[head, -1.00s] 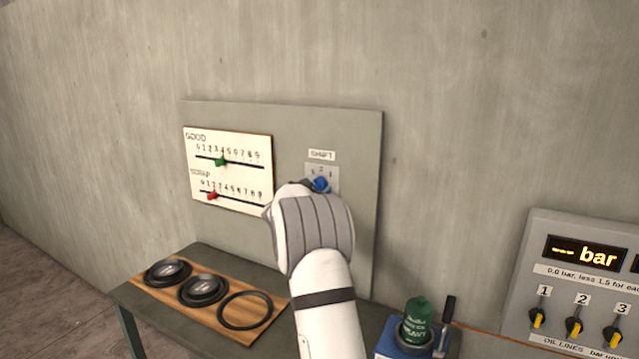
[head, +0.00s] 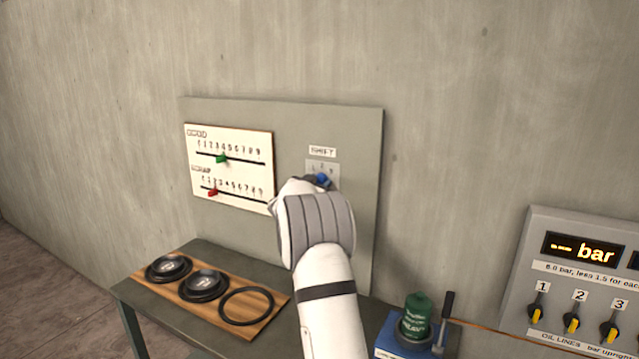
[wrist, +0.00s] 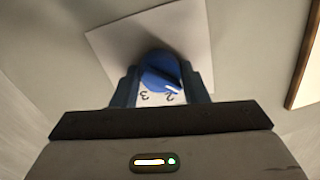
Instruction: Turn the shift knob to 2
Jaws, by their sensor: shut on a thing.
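The blue shift knob (wrist: 160,72) sits on a pale plate (wrist: 110,38) and shows between my two fingers in the wrist view. Its white pointer line is directed at the lower right of that picture, close beside the digit 2. The 3 is to the left of the 2, and I cannot see the 1 there. My gripper (wrist: 160,85) is shut on the knob. In the head view the knob (head: 322,180) is partly hidden by my wrist, below the SHIFT label (head: 322,152).
A white board (head: 230,180) with green and red sliders is left of the knob. Below are a wooden board (head: 235,331) with black rings and a green-topped item (head: 416,310) on a blue block. A gauge panel (head: 590,285) is at the right.

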